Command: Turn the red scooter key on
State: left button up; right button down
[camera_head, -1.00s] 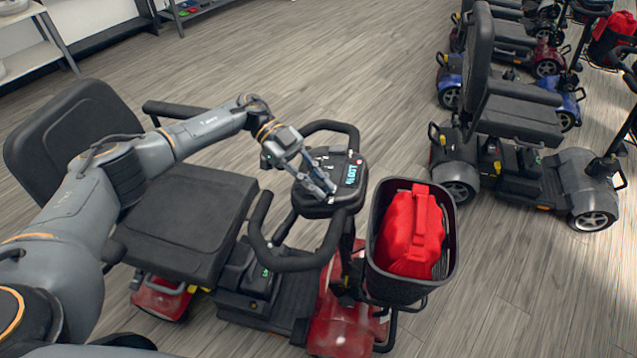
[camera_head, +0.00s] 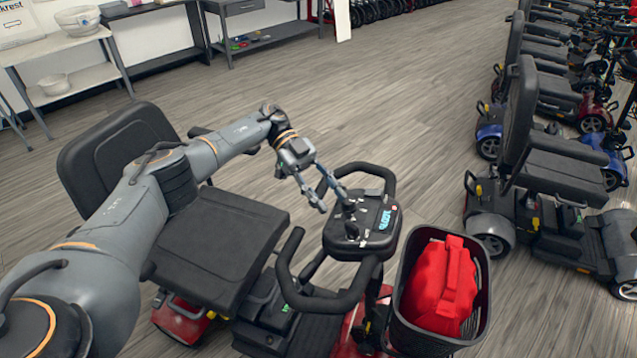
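The red scooter (camera_head: 184,318) stands in front of me, with a black seat, a black looped handlebar and red body panels. Its dark control console (camera_head: 377,203) has a lit blue display at its right side. A small dark upright part (camera_head: 351,226) stands on the console's left half; I cannot tell whether it is the key or how it is turned. My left gripper (camera_head: 335,205) is open, its two fingers spread and pointing down at the console's left edge. One fingertip is close to the dark part; contact is unclear. My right gripper is out of view.
A black basket (camera_head: 484,300) with a red bag (camera_head: 441,287) is at the scooter's front. The handlebar loops (camera_head: 290,262) surround the console. Other scooters (camera_head: 540,190) stand in rows at right. Shelves (camera_head: 85,75) line the back left. Open floor lies between.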

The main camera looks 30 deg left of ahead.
pick_arm(q)
jog(key=shift+v, duration=1.8)
